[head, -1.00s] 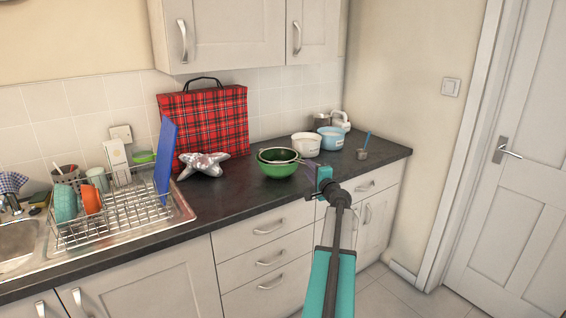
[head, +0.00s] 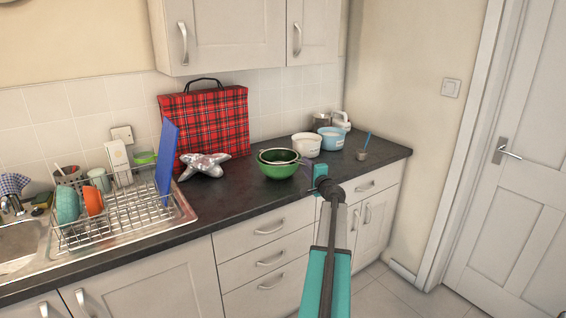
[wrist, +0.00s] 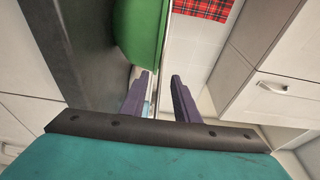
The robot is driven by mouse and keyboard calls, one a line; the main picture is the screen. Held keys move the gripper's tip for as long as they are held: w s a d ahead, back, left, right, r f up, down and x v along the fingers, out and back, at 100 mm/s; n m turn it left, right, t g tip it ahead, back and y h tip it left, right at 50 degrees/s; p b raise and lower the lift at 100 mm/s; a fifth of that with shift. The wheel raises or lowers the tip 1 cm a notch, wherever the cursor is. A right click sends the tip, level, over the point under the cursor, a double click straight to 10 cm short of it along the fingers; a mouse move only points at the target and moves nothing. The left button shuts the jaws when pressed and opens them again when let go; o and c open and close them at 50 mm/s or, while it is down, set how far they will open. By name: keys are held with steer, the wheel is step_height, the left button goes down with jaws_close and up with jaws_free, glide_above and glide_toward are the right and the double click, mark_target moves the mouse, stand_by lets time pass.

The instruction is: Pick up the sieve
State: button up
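The sieve (head: 279,156) rests in a green bowl (head: 277,171) on the dark counter, its rim at the bowl's top and its handle side toward my gripper. In the wrist view, the green bowl (wrist: 141,30) is at the upper left, with a thin grey strip, seemingly the sieve's rim or handle (wrist: 163,62), beside it. My gripper (head: 306,166) is just right of the bowl. In the wrist view its two purple fingers (wrist: 160,88) are apart, and the strip runs into the gap between them. Contact with either finger is not visible.
A white tub (head: 306,145) and a blue tub (head: 331,141) stand behind to the right, with a small cup (head: 362,155) near the counter's right end. A silver star (head: 204,166), a tartan case (head: 206,120) and a dish rack (head: 125,212) are left. The front counter is clear.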

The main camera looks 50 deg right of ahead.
steer(key=shift+x, duration=0.95)
jaws_close()
